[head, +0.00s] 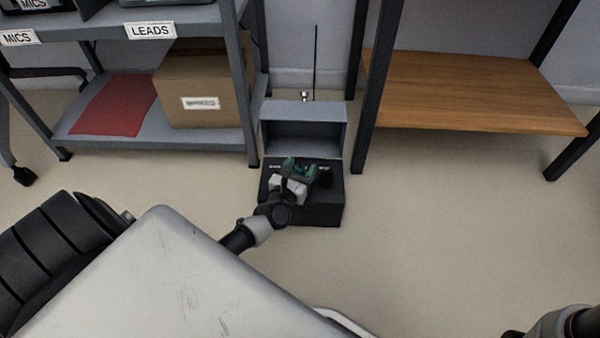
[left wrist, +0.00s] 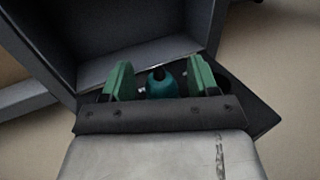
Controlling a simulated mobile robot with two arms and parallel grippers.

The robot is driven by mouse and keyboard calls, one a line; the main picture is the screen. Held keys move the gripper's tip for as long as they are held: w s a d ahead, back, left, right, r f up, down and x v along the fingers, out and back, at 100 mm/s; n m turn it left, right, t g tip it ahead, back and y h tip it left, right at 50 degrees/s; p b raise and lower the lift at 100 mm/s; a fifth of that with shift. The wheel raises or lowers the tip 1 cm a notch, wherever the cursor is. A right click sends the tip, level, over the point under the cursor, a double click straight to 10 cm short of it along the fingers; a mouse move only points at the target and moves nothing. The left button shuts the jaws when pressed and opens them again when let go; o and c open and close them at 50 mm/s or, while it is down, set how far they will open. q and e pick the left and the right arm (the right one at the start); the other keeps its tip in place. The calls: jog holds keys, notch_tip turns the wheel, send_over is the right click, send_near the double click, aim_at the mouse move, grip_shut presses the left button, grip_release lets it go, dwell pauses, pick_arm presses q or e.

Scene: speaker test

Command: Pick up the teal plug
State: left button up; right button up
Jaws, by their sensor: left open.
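The teal plug (left wrist: 161,88) shows in the left wrist view, upright with a dark tip, at the black box. My left gripper (head: 300,168) is over the top of the black box (head: 318,213) in the head view. In the left wrist view its two green fingers (left wrist: 160,80) are open, one on each side of the plug, with a gap showing by each. The plug's lower part is hidden behind the gripper body. In the head view the gripper largely covers the plug, and I cannot make it out clearly. My right gripper is not in view.
The box's grey lid (head: 303,133) stands open behind the gripper. A grey shelf (head: 150,144) at left holds a cardboard box (head: 205,80) and a red folder (head: 113,104). A wooden shelf (head: 470,90) stands at right. The floor (head: 430,220) right of the black box is clear.

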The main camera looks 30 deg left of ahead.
pick_arm(q)
jog(key=shift+w+a, duration=0.1)
jog(key=shift+w, duration=0.7)
jog(key=c, duration=1)
jog(key=shift+r, duration=0.15)
